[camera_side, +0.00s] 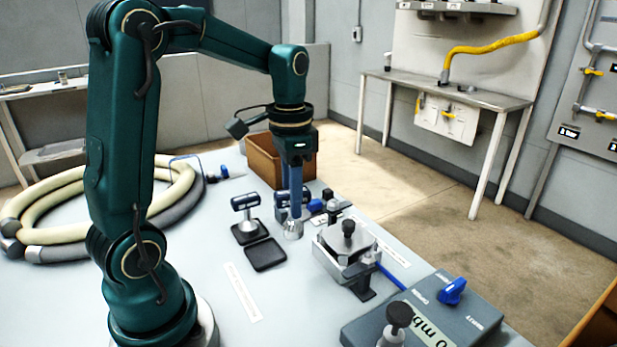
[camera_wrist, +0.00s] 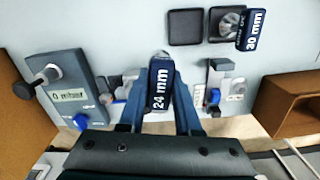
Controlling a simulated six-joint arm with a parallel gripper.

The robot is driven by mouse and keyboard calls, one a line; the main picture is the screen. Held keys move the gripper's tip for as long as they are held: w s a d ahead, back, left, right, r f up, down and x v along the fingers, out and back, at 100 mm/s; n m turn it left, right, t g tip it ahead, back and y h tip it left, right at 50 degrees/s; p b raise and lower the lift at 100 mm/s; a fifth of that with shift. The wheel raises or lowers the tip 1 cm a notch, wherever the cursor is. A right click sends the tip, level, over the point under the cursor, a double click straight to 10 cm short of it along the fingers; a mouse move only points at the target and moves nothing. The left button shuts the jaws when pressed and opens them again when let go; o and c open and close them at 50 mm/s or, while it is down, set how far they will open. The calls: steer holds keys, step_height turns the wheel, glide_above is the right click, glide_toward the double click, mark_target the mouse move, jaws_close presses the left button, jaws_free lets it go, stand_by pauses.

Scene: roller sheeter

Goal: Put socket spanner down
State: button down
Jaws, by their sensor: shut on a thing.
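The held socket spanner (camera_wrist: 160,85) has a dark handle marked "24 mm". My gripper (camera_wrist: 158,105) is shut on that handle, with a blue finger along each side. In the side view my gripper (camera_side: 295,190) points down, and the spanner's silver socket (camera_side: 293,229) hangs upright below it. Whether the socket touches the table cannot be told. An empty square black pad (camera_side: 266,255) lies left of and nearer than the socket; it also shows in the wrist view (camera_wrist: 185,27). A second spanner (camera_side: 245,203), marked "30 mm" in the wrist view (camera_wrist: 253,29), stands on another pad.
A metal clamp fixture (camera_side: 345,250) stands right of the held spanner. A grey box with a blue knob (camera_side: 425,310) sits at front right. A brown wooden box (camera_side: 262,160) is behind the gripper. A coiled hose (camera_side: 45,225) lies left.

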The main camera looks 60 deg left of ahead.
steer(key=w+d+r, duration=0.1)
steer(key=d+r, duration=0.3)
steer(key=d, duration=0.2)
steer(key=a, duration=0.2)
steer(key=s+a+f, duration=0.1)
steer(key=a+f, duration=0.1)
steer(key=a, duration=0.1)
steer(key=shift+s+a, duration=0.3)
steer(key=s+a+f+n, duration=0.2)
steer(key=s+a, duration=0.1)
steer(key=a, duration=0.3)
steer(key=shift+s+d+f, duration=0.1)
steer(key=shift+f, duration=3.45)
steer(key=shift+f, duration=0.1)
steer(key=c, duration=0.6)
jaws_free()
